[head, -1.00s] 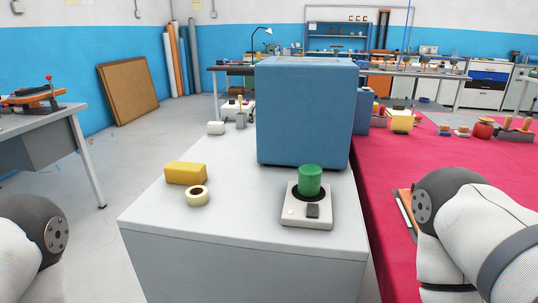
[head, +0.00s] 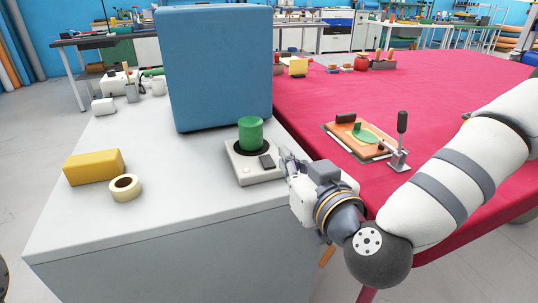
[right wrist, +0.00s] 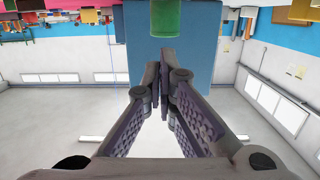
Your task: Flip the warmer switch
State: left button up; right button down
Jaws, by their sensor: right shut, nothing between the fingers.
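The warmer (head: 240,174) is a small pale box with a round black plate near the front right edge of the grey cabinet top. A green cylinder (head: 250,134) stands on its plate and also shows at the top of the right wrist view (right wrist: 167,18). The black switch (head: 266,162) is on the warmer's right part; its rocker position is too small to tell. My right gripper (head: 286,158) is just right of the switch, fingers shut and empty; contact cannot be told. Its closed fingertips show in the right wrist view (right wrist: 164,62). My left gripper is out of view.
A large blue box (head: 215,70) stands behind the warmer. A yellow block (head: 94,166) and a tape roll (head: 126,187) lie to the left. The grey top's front left is clear.

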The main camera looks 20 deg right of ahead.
jog(key=shift+d+r, duration=0.25)
jog(key=shift+r, duration=0.05)
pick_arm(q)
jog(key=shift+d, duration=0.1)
pick_arm(e)
jog(key=b, duration=0.1)
send_over(271, 164)
jog(key=shift+s+f, duration=0.1)
jog(key=shift+f, duration=0.7)
notch_tip(271, 164, down, 3)
jog(key=shift+r+b, duration=0.1)
jog(key=shift+b, duration=0.45)
jog(key=shift+f, duration=0.4)
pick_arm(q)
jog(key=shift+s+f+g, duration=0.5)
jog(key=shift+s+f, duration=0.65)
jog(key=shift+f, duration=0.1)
